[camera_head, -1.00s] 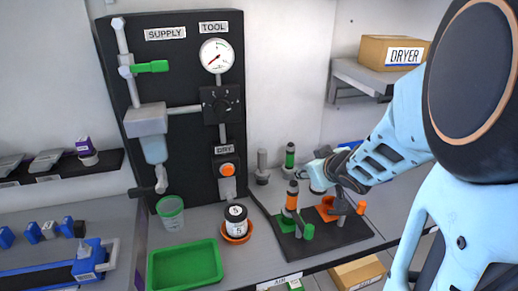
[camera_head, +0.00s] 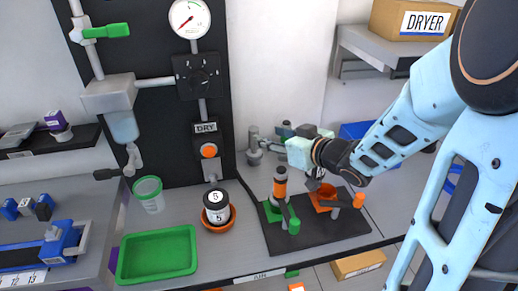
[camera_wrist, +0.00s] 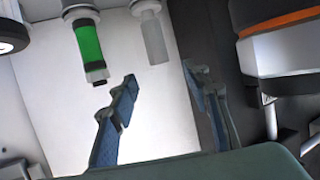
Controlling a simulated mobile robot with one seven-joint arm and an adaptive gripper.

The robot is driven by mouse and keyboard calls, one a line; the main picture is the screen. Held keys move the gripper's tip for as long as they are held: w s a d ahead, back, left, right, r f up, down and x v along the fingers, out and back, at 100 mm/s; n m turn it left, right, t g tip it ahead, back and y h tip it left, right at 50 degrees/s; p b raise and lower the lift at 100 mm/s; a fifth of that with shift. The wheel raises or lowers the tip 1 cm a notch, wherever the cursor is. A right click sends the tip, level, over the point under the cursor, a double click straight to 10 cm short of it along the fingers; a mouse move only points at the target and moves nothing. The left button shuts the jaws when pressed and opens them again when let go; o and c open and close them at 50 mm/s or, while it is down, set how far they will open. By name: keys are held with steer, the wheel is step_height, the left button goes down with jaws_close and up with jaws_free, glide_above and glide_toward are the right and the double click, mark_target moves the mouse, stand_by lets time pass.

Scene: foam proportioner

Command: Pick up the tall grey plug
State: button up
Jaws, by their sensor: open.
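The tall grey plug (camera_head: 253,146) stands upright on the bench by the wall, right of the black panel. In the wrist view a grey plug (camera_wrist: 153,38) shows at the top, beyond the fingertips and in line with the gap between them. My gripper (camera_wrist: 159,76) is open and empty. In the head view my gripper (camera_head: 270,145) reaches in from the right, with its thin fingers close to the grey plug. I cannot tell whether they touch it. A green-banded plug (camera_wrist: 89,42) is beside the grey one, outside the gap; my gripper mostly hides it in the head view.
An orange-banded plug (camera_head: 280,184) stands in front of my gripper on a dark mat (camera_head: 330,238) with green and orange holders. A black-and-white jar (camera_head: 216,207), a beaker (camera_head: 149,194) and a green tray (camera_head: 157,255) lie left. The black panel (camera_head: 150,155) rises close by.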

mark_target(254, 133)
steer(key=x, duration=0.4)
steer(key=shift+w+a+f+b, duration=0.15)
steer(key=shift+a+f+b, duration=0.05)
steer(key=shift+b, duration=0.2)
steer(key=shift+f+b+x, duration=0.15)
steer(key=shift+b+x, duration=0.15)
steer(key=shift+x, duration=1)
steer(key=shift+f+b+x, duration=0.1)
steer(key=shift+b+x, duration=0.15)
steer(key=shift+x, duration=1.05)
steer(key=shift+d, duration=0.15)
steer(key=shift+c, duration=0.7)
jaws_close()
